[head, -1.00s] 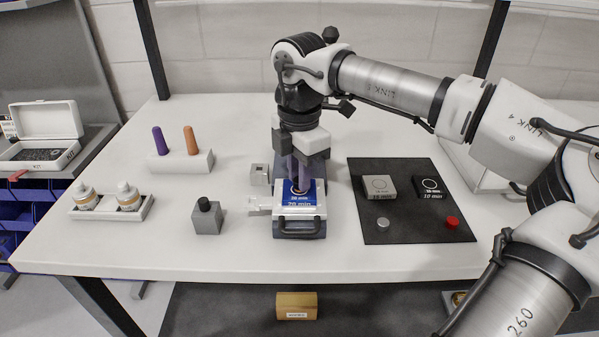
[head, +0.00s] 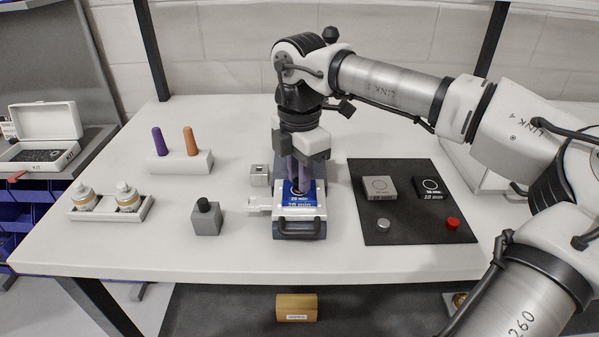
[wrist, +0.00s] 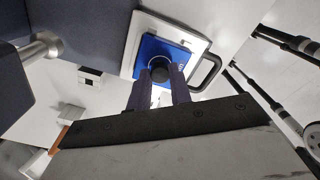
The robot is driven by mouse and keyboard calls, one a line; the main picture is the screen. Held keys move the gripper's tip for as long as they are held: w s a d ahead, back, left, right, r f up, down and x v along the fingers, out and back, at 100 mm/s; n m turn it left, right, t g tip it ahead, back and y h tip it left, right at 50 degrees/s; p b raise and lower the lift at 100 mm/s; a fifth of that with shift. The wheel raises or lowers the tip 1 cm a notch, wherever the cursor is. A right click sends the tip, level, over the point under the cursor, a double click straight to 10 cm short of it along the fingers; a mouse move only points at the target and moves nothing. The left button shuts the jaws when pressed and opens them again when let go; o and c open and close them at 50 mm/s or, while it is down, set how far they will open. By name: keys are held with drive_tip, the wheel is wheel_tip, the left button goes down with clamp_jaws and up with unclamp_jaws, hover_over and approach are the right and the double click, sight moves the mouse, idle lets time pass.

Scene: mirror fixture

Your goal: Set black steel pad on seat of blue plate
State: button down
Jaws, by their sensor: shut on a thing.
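The blue plate (head: 291,187) lies on the white and grey fixture with a front handle; it also shows in the wrist view (wrist: 150,52). It carries white lettering and a ring-marked seat. My gripper (head: 302,188) points down over the plate, with purple fingers shut on the black steel pad (wrist: 159,70). In the wrist view the pad is a small dark round piece between the fingertips, over the ring. It looks at or very near the plate surface; I cannot tell whether it touches. In the head view the fingers hide the pad.
A dark mat (head: 400,226) on the right bears a grey block (head: 379,187), a black block (head: 429,187), a silver puck (head: 383,225) and a red puck (head: 452,223).

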drive_tip(key=shift+f+b, duration=0.35)
drive_tip(key=c, duration=1.2)
unclamp_jaws()
drive_tip(key=shift+r, duration=0.15)
